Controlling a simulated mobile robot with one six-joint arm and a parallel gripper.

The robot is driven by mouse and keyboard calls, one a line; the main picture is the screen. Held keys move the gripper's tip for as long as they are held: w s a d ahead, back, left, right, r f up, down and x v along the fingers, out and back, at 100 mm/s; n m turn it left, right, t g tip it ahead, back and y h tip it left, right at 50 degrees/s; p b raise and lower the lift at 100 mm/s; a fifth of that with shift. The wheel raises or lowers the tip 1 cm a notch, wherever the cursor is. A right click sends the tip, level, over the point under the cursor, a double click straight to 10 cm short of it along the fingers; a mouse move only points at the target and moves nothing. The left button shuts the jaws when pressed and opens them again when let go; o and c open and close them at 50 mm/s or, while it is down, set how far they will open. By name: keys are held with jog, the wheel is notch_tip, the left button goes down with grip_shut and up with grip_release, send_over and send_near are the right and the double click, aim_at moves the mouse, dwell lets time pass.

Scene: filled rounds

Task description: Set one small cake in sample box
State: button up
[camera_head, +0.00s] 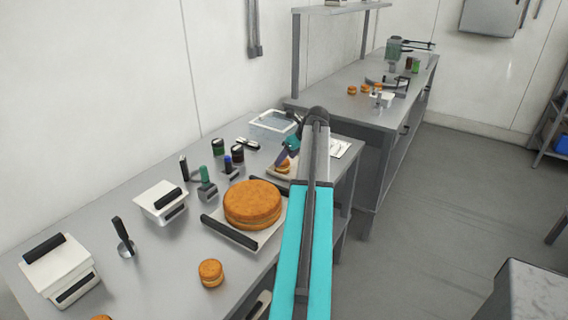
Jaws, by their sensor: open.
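My gripper (285,157) is partly hidden by my own arm. It is open, at the far right part of the near steel table, over or beside a small round cake (284,168) on a pale board. Whether they touch I cannot tell. A second small cake (211,273) stands at the table's front, and another (101,318) is cut off at the bottom edge. A shallow clear-looking box (275,121) with a pale rim lies behind the gripper; it may be the sample box, but no label is readable.
A large cake (252,203) sits on a black-handled tray (232,233) left of my arm. White black-handled devices (60,266) (161,202), a stamp-like tool (123,240) and several jars (237,155) crowd the near table (160,265). A farther table (335,105) holds more small cakes (365,88).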

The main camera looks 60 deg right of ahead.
jog(key=d+b+v, duration=0.1)
jog(key=v, duration=0.6)
jog(key=shift+s+a+r, duration=0.2)
jog(key=shift+a+r, duration=0.05)
jog(key=shift+a, duration=0.3)
dwell(0.3)
